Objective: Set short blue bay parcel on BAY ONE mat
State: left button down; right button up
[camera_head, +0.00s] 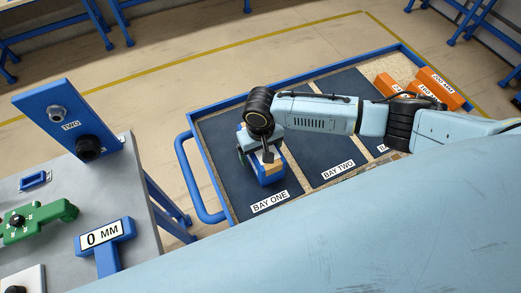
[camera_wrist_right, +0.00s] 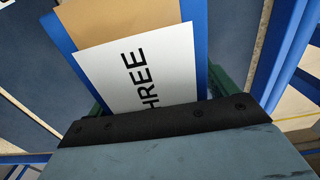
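The blue parcel (camera_head: 270,176) is at the lower part of the dark BAY ONE mat (camera_head: 225,160) in the head view. In the right wrist view the parcel (camera_wrist_right: 195,20) has a tan patch and a white label whose visible letters read "HREE". My right gripper (camera_head: 254,148) reaches down onto the parcel from above. Its green fingers lie along both sides of the parcel and look shut on it. I cannot tell whether the parcel's underside touches the mat. My left gripper is not in view.
The mats lie on a cart with a blue rim and a blue handle (camera_head: 188,180). The BAY TWO mat (camera_head: 325,155) is to the right. Orange labelled blocks (camera_head: 440,88) sit at the cart's far right. A grey table (camera_head: 130,190) with blue and green fixtures stands left.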

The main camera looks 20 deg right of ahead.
notch_tip(320, 180, up, 12)
jog(key=shift+r+p, duration=0.1)
jog(key=shift+p, duration=0.7)
